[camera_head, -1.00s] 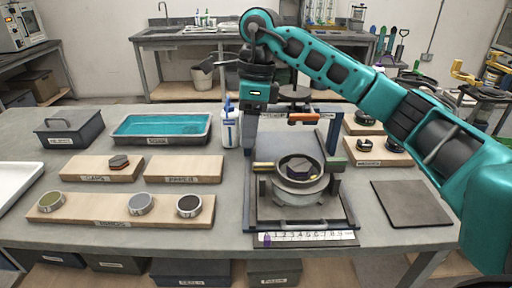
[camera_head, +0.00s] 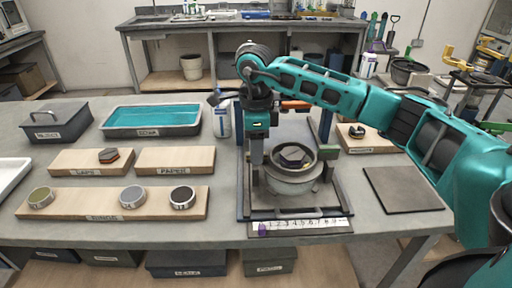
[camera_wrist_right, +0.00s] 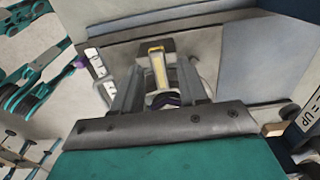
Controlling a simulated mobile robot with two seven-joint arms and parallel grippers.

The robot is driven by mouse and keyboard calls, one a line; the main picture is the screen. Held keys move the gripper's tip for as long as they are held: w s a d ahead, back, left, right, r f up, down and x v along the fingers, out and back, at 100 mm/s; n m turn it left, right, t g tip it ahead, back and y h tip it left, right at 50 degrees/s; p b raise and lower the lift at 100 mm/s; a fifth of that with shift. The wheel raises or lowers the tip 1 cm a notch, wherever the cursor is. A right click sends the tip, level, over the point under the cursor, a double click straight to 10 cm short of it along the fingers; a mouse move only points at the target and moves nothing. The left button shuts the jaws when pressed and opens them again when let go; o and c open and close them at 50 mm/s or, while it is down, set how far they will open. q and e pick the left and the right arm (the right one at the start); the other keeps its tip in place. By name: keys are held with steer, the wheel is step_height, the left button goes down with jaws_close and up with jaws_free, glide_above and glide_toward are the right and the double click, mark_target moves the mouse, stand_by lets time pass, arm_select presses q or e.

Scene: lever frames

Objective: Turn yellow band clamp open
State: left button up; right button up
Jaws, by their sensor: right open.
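The yellow band clamp (camera_wrist_right: 159,70) shows in the right wrist view as a narrow yellow bar between the two fingers of my right gripper (camera_wrist_right: 160,78). The fingers are apart, one on each side of it; I cannot tell whether either touches it. In the head view my right gripper (camera_head: 257,160) points down at the left side of a round grey pot (camera_head: 292,186), and the clamp is hidden behind it. A dark hexagonal piece (camera_head: 293,154) sits inside the pot's rim. My left gripper is not in view.
The pot stands in a dark frame with uprights (camera_head: 326,125) and a white scale strip (camera_head: 300,226) in front. Wooden boards with discs (camera_head: 100,204) and a teal tray (camera_head: 152,118) lie to the left. A flat grey plate (camera_head: 402,188) lies to the right.

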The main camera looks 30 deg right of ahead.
steer(key=shift+f, duration=0.3)
steer(key=shift+c, duration=0.4)
jaws_close()
